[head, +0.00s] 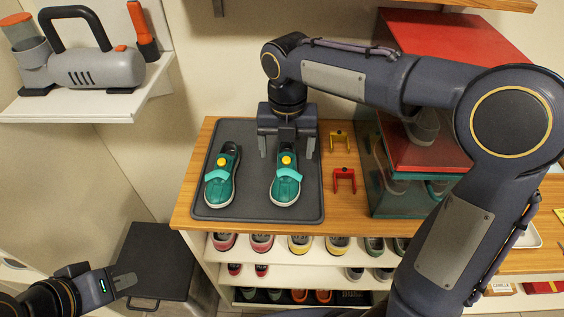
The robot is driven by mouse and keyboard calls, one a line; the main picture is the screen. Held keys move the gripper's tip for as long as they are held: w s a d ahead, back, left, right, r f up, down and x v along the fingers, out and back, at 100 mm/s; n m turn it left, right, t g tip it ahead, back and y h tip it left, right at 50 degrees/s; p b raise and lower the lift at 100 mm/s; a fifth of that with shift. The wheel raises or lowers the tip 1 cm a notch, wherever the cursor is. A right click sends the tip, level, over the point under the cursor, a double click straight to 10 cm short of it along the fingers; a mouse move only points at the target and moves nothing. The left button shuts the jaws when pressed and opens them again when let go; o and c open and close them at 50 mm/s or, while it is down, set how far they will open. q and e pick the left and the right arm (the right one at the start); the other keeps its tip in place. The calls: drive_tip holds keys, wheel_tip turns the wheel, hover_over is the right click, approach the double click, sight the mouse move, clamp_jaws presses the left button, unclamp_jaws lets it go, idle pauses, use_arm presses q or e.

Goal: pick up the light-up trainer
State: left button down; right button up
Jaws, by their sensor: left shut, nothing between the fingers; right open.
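Two teal shoes, each with a yellow button-like spot and a light teal strap, lie on a dark grey tray (252,205) on the wooden cubby top. The left shoe (221,178) has nothing over it. My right gripper (288,152) is open above the heel end of the right shoe (286,184), its fingers on either side of the heel; I cannot tell whether it touches. My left gripper (124,281) is shut and empty at the lower left, away from the tray. Which shoe is the light-up trainer is not clear.
Yellow (340,140) and red (345,180) clip-like pieces lie right of the tray. A green see-through box with a red lid (428,148) stands beyond them. Shelves below hold several shoes. A grey device (95,70) sits on a wall shelf; a dark case (158,262) is below.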

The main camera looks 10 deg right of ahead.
sight(286, 166)
wheel_tip(286, 166, down, 7)
drive_tip(key=shift+w+f, duration=0.1)
drive_tip(key=shift+f, duration=0.05)
idle(0.4)
clamp_jaws()
idle(0.3)
